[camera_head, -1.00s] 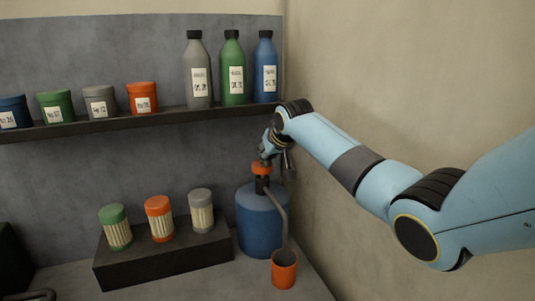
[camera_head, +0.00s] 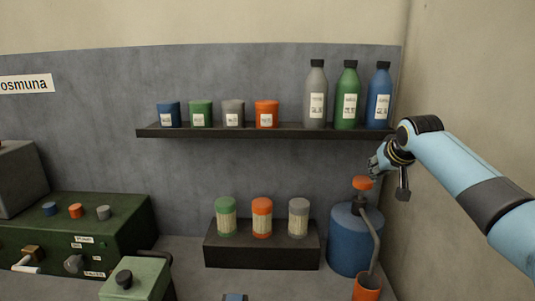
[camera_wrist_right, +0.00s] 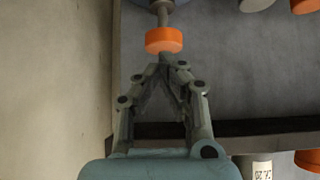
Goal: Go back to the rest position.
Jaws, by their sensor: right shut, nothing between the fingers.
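My right gripper (camera_head: 376,164) is in the head view at the right, just above the orange pump top (camera_head: 362,183) of the blue canister (camera_head: 354,240). In the right wrist view its fingers (camera_wrist_right: 160,70) come together at the tips and hold nothing. The orange pump top (camera_wrist_right: 164,40) shows just beyond the fingertips there; a small gap seems to lie between them. My right arm reaches in from the right edge. My left gripper is not in view.
An orange cup (camera_head: 367,289) stands under the pump's spout. A shelf (camera_head: 280,131) with jars and three bottles (camera_head: 347,95) is close by. Three filter-like cylinders (camera_head: 262,217) stand on a dark block (camera_head: 262,248). A green machine (camera_head: 75,225) is at left; a wall closes the right.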

